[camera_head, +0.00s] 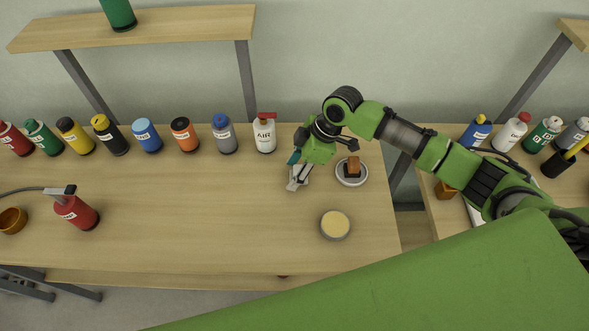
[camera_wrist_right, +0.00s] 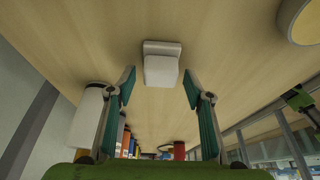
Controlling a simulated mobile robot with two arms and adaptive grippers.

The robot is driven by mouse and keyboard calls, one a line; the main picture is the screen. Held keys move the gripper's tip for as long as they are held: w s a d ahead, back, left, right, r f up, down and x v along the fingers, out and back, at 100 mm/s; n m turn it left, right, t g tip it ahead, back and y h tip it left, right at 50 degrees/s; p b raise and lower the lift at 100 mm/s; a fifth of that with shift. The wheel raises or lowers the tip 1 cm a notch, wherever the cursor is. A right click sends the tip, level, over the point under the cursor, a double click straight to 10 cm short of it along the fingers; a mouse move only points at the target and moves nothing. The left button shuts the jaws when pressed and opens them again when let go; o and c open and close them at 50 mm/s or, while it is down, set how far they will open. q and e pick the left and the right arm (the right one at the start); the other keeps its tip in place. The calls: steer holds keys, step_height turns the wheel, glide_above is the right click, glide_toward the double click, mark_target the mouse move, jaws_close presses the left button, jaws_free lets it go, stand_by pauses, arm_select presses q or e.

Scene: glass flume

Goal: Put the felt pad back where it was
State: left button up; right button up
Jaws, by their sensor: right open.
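My right gripper (camera_head: 297,168) is low over the table, left of the white dish. In the wrist view its two teal-lined fingers (camera_wrist_right: 158,88) stand apart with nothing between them. A small white block on a pale grey base (camera_wrist_right: 161,66) is ahead of the gap, apart from both fingers. It is probably the felt pad, but I cannot be sure. In the head view this pale piece (camera_head: 296,184) shows partly below the fingers. A brown block (camera_head: 353,166) stands in the round white dish (camera_head: 351,180). My left gripper is not in view.
A row of bottles lines the back of the table, ending with a white AIR spray bottle (camera_head: 264,133). A round tin with a yellow top (camera_head: 335,225) stands at the front right. A red bottle (camera_head: 76,212) is far left. The table's middle is clear.

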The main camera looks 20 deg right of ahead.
mark_target(310, 178)
steer(key=b+v, duration=0.1)
steer(key=v, duration=1.1)
steer(key=shift+r+b, duration=0.15)
steer(key=shift+b, duration=0.2)
steer(key=shift+r, duration=0.1)
